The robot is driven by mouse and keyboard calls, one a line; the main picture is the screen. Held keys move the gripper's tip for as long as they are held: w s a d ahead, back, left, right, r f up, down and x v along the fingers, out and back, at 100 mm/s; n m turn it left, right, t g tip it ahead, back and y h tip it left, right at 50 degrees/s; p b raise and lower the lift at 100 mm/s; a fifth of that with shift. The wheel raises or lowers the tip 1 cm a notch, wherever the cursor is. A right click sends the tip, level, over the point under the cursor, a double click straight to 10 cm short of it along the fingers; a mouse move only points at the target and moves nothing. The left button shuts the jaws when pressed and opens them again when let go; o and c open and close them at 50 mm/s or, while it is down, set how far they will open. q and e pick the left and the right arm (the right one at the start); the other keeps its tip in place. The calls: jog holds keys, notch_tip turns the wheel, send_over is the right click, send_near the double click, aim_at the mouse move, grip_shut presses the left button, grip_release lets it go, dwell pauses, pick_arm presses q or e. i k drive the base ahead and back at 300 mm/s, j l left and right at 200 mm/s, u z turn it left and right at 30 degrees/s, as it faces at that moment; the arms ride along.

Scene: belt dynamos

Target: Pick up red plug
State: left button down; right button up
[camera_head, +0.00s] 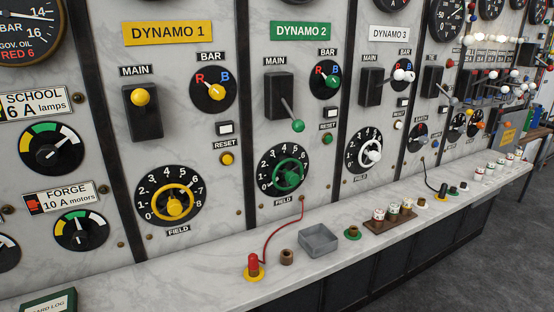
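The red plug (253,265) stands upright on a yellow ring (254,276) on the marble ledge, near the lower middle of the head view. A red cord (268,236) runs from its top up to the panel just below the DYNAMO 2 field dial. Neither of my grippers shows in this view.
A brown socket (287,257) sits just right of the plug, then a grey open tray (319,239) and a green-ringed socket (353,232). A wooden rack (389,224) holds several white fuses. The ledge left of the plug is clear up to a green log book (50,303).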

aim_at(253, 264)
jog(key=j+z, duration=0.15)
jog(key=j, duration=0.25)
jog(key=k+j+z, duration=0.2)
jog(key=j, duration=0.2)
jog(key=j+z, duration=0.15)
jog(key=j, duration=0.25)
jog(key=k, duration=0.05)
